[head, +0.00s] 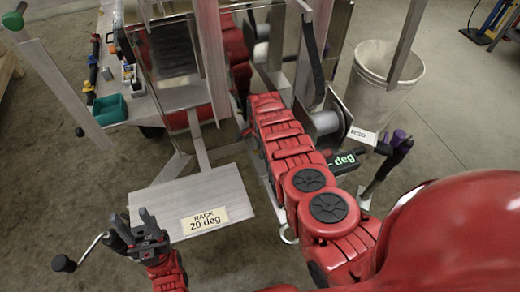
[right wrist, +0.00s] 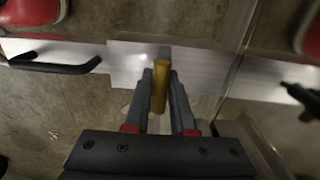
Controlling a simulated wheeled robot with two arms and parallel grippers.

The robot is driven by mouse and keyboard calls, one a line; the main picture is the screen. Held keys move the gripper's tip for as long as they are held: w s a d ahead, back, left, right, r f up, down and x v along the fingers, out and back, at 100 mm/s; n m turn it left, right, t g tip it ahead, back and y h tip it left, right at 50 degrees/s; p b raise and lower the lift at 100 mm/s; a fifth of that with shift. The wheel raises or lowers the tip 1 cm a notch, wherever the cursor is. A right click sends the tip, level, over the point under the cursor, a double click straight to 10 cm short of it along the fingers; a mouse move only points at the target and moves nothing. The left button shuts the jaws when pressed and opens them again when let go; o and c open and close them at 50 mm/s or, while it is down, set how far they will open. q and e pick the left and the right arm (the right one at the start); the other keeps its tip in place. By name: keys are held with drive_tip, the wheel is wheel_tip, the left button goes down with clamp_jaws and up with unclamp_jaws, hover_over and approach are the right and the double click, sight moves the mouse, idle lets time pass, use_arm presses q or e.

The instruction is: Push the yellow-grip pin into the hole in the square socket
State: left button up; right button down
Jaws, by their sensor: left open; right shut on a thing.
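The yellow-grip pin (right wrist: 160,86) is between the fingers of my right gripper (right wrist: 161,92) in the right wrist view. Its yellow grip stands out past the fingertips; its shaft cannot be made out. A flat aluminium plate (right wrist: 128,62) lies behind the grip. I cannot pick out the square socket or its hole in either view. In the head view my right arm reaches up the middle and its gripper is hidden. My left gripper (head: 148,222) is open and empty, in front of the plate labelled RACK 20 deg (head: 178,192).
A side table (head: 125,80) with a teal tray (head: 108,109) stands at the upper left. A crank handle (head: 78,252) is close left of my left gripper. A white bucket (head: 382,82) stands at the upper right. A black handle (right wrist: 55,62) shows in the wrist view.

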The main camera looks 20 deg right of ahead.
drive_tip(key=shift+d+r+p, duration=0.3)
drive_tip(key=shift+r+p, duration=0.25)
drive_tip(key=shift+p, duration=0.15)
drive_tip(key=shift+w+r+p, duration=0.1)
drive_tip(key=shift+r+p, duration=0.3)
drive_tip(key=shift+r, duration=0.2)
drive_tip(key=shift+w+r+p, duration=0.15)
drive_tip(key=shift+r+p, duration=0.15)
drive_tip(key=shift+r, duration=0.1)
drive_tip(key=shift+a, duration=0.1)
idle(0.4)
drive_tip(key=shift+f+b, duration=0.15)
drive_tip(key=shift+b, duration=0.2)
drive_tip(key=shift+f+b, duration=0.35)
drive_tip(key=shift+f+b, duration=1.25)
